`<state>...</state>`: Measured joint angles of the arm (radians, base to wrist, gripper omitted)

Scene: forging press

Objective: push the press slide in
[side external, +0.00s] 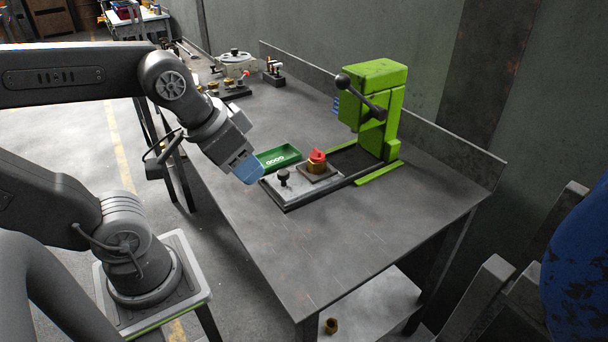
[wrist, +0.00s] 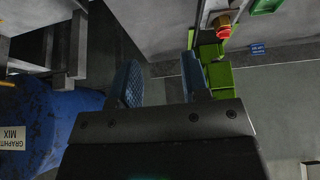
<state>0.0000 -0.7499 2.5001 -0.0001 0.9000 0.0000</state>
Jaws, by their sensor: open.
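The press slide (side external: 272,189) is a flat pale plate with a dark knob (side external: 284,176) near its outer end. It extends out of the green press (side external: 380,95) along a dark track. A red-topped brass piece (side external: 317,158) sits on a dark block on the slide; it also shows in the wrist view (wrist: 223,27). My gripper (side external: 248,170) has blue fingers and hangs beside the slide's outer end, left of the knob. In the wrist view my gripper (wrist: 160,65) is open with nothing between its fingers. The knob is not clear there.
A green tray (side external: 279,158) lies just behind the slide. The press has a dark ball-ended lever (side external: 360,96). A pot (side external: 236,64) and small fixtures stand farther back. The table's front right is clear. A blue drum (wrist: 40,120) stands off the table.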

